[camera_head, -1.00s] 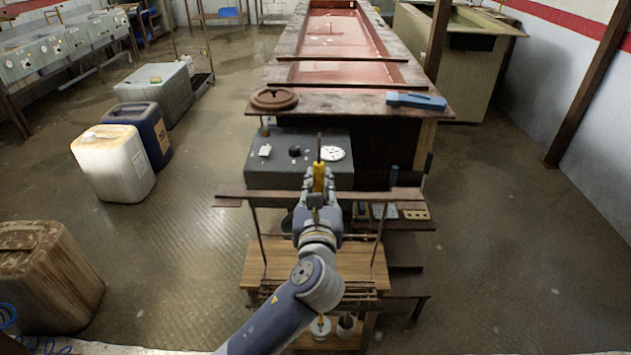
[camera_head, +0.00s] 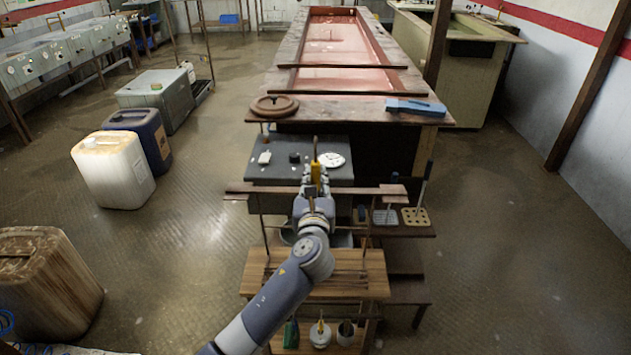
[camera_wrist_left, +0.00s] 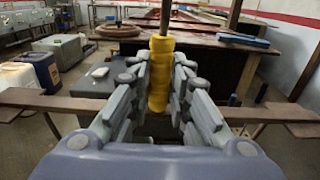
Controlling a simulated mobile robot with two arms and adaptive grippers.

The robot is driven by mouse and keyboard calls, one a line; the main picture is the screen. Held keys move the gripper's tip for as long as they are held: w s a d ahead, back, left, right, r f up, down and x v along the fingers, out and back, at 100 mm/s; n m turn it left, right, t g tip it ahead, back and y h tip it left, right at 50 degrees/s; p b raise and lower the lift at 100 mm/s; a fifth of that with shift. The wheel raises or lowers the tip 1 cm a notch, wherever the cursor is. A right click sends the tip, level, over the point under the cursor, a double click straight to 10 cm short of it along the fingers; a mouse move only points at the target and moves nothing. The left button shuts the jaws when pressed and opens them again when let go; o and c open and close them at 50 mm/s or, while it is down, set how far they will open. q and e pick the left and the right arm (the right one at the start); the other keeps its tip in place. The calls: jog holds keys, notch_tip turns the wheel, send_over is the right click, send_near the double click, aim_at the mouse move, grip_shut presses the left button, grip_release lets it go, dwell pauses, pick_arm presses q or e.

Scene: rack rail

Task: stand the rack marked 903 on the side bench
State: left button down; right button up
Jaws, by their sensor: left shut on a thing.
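My left gripper (camera_head: 315,182) is shut on a yellow grip (camera_head: 316,171), with a thin dark rod rising above it. The wrist view shows the grip (camera_wrist_left: 160,78) between both fingers. A brown crossbar (camera_head: 240,190) runs behind my wrist, with thin uprights and lower rods below; together they look like the rack. It seems to hang from the grip, though my arm hides the join. No number is readable. The rack's lower part is over a slatted wooden bench (camera_head: 262,285); I cannot tell whether it touches. My right gripper is not in view.
Behind is a grey box (camera_head: 275,173) with a dial, before a long red-lined tank (camera_head: 340,78). To the right, a small shelf holds a holed tan block (camera_head: 415,217). Small pots (camera_head: 320,335) stand below the bench. Jerrycans (camera_head: 113,170) stand left on open floor.

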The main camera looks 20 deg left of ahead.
pick_arm(q)
jog(key=shift+r, duration=0.15)
jog(key=c, duration=1.5)
grip_release()
jog(key=shift+f, duration=0.2)
jog(key=shift+r, duration=0.1)
jog(key=v, duration=1.2)
jog(key=shift+s+r+b, duration=0.1)
jog(key=shift+r+b, duration=0.05)
jog(key=shift+b, duration=0.15)
